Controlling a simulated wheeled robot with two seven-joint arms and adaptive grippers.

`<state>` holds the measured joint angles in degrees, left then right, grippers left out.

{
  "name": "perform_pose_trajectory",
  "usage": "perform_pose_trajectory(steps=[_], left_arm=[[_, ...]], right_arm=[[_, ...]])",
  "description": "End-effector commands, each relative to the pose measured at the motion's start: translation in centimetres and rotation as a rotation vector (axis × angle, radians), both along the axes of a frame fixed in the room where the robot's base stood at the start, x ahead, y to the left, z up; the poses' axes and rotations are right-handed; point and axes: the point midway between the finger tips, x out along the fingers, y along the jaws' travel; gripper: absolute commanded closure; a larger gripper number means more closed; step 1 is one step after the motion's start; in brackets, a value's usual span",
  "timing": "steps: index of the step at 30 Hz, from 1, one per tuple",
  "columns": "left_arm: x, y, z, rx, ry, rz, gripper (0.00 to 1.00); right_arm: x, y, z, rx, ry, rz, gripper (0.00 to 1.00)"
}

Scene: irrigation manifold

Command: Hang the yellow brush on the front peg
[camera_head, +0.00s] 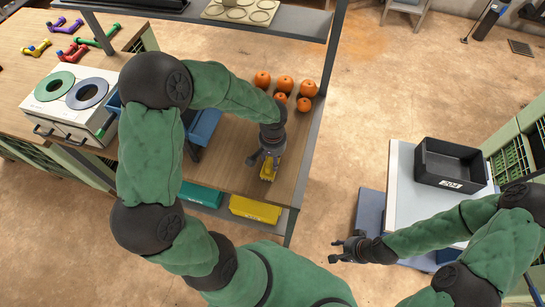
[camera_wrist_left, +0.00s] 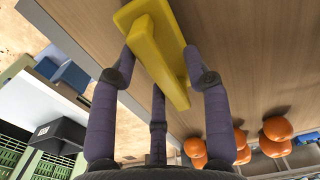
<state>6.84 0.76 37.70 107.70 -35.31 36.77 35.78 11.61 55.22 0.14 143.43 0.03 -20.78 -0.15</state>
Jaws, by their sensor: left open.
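The yellow brush (camera_head: 268,170) is at the wooden worktop, near its right part, under my left gripper (camera_head: 266,160). In the left wrist view the brush (camera_wrist_left: 158,52) shows as a flat yellow block with a bar-like part pointing toward the camera. The fingers of my left gripper (camera_wrist_left: 160,62) are spread around this bar, one on each side and one below; whether they touch it I cannot tell. My right gripper (camera_head: 346,247) is empty, over the floor, with its fingers apart. I cannot make out the front peg in either view.
Several orange round fruits or pumpkins (camera_head: 285,83) stand behind my left gripper. A blue bin (camera_head: 203,127) is left of it. Teal (camera_head: 200,194) and yellow (camera_head: 255,209) bins sit below the front edge. A black crate (camera_head: 450,165) stands on a white table at right.

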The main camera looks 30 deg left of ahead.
Motion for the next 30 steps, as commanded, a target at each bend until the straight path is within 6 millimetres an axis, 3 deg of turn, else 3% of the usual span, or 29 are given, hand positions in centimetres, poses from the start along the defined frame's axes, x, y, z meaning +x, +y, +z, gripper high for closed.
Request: perform_pose_trajectory(steps=[5,21,30], left_arm=[[0.1,0.0,0.9,0.0,-0.002,0.0,0.52],[0.1,-0.1,10.6,0.001,-0.003,0.0,0.52],[0.0,-0.1,12.4,0.0,0.0,-0.001,0.52]], right_arm=[[0.0,0.0,0.6,0.0,0.0,0.0,0.6],[0.0,0.0,2.6,0.0,0.0,0.0,0.6],[0.0,0.0,2.8,0.0,0.0,0.0,0.6]])
